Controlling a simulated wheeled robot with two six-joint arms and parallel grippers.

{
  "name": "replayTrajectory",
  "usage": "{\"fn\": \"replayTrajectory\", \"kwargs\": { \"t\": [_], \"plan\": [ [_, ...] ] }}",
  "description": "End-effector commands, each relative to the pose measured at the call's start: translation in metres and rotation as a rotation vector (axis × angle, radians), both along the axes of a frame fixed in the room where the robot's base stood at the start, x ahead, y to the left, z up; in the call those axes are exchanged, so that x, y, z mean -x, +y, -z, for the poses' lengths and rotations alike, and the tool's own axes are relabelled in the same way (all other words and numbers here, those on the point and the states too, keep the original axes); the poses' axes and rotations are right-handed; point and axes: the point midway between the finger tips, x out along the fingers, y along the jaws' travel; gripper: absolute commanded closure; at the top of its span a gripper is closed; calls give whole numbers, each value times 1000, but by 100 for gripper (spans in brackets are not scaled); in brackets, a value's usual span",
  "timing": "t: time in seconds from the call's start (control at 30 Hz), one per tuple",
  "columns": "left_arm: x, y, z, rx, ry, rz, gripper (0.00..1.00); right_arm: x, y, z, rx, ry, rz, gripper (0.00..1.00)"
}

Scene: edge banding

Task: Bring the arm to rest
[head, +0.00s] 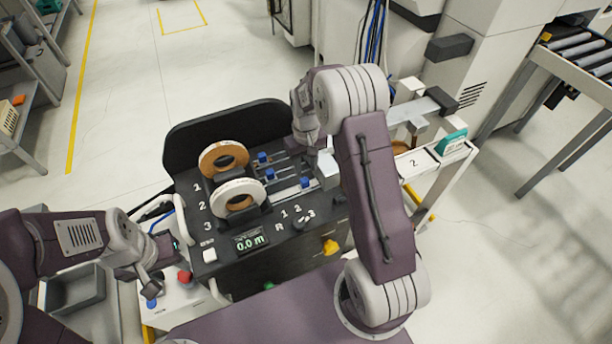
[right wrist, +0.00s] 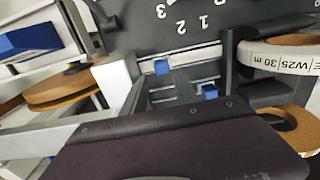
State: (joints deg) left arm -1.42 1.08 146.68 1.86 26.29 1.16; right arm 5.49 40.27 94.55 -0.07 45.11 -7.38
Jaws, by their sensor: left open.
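My left gripper (head: 165,268) hangs at the lower left in the head view, beside the front left corner of the black console (head: 240,223). It is open, with nothing seen between its fingers, above a white box with a red button (head: 185,277). My right arm rises from the lower right and bends over at the top. Its wrist (head: 306,112) points down over the console's right part.
A brown-edged roll (head: 222,160) and a white roll (head: 238,198) stand in console slots, left of blue sliders (head: 270,174). The display (head: 250,241) reads 0.0 m. A white stand (head: 440,160) marked 2 is right of my arm. Open floor (head: 120,110) lies left of the console.

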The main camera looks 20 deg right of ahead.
Motion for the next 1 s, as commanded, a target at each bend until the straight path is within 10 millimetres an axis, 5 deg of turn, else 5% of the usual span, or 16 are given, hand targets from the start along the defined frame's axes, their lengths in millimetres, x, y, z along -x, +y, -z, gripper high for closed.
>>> {"fn": "replayTrajectory", "kwargs": {
  "t": [0.2,0.67,0.8,0.87,1.0],
  "plan": [
    [0,0,0,0,0,0,56,0,0,-21,0,0,0,65],
    [0,0,0,0,0,0,56,0,1,-21,0,1,-2,65],
    [0,0,0,0,0,0,56,-8,10,-53,6,-66,-25,65],
    [0,0,0,0,0,0,56,6,19,-70,5,-80,-43,65],
    [0,0,0,0,0,0,56,71,39,-88,-4,-100,-60,65]
  ]
}}
